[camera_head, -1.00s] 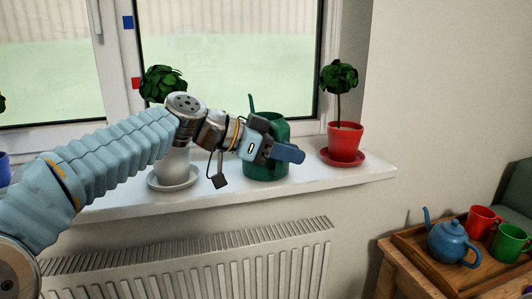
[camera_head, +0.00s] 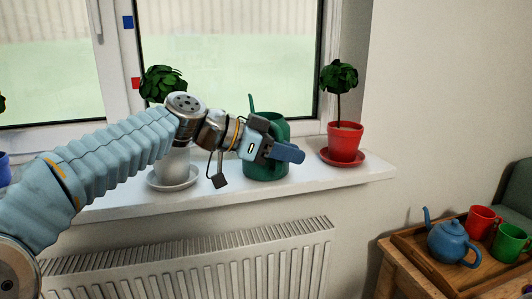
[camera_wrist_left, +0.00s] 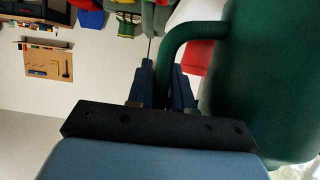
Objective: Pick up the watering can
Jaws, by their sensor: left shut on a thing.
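The green watering can (camera_head: 266,170) stands upright on the windowsill between two potted plants. My left gripper (camera_head: 288,153) is in front of it and covers its middle. In the left wrist view the can's body (camera_wrist_left: 270,75) fills the right side, and its curved handle (camera_wrist_left: 185,37) runs down between my gripper's blue fingers (camera_wrist_left: 164,88). The gripper is shut on the handle. The can's bottom appears to be at the sill; I cannot see a gap under it. My right gripper does not show.
A red pot with a small tree (camera_head: 344,142) stands close to the right of the can. A white pot (camera_head: 174,166) on a saucer stands to the left, partly behind my arm. A radiator (camera_head: 200,265) is below the sill. A wooden tray (camera_head: 410,238) holds a blue teapot (camera_head: 449,242) and mugs.

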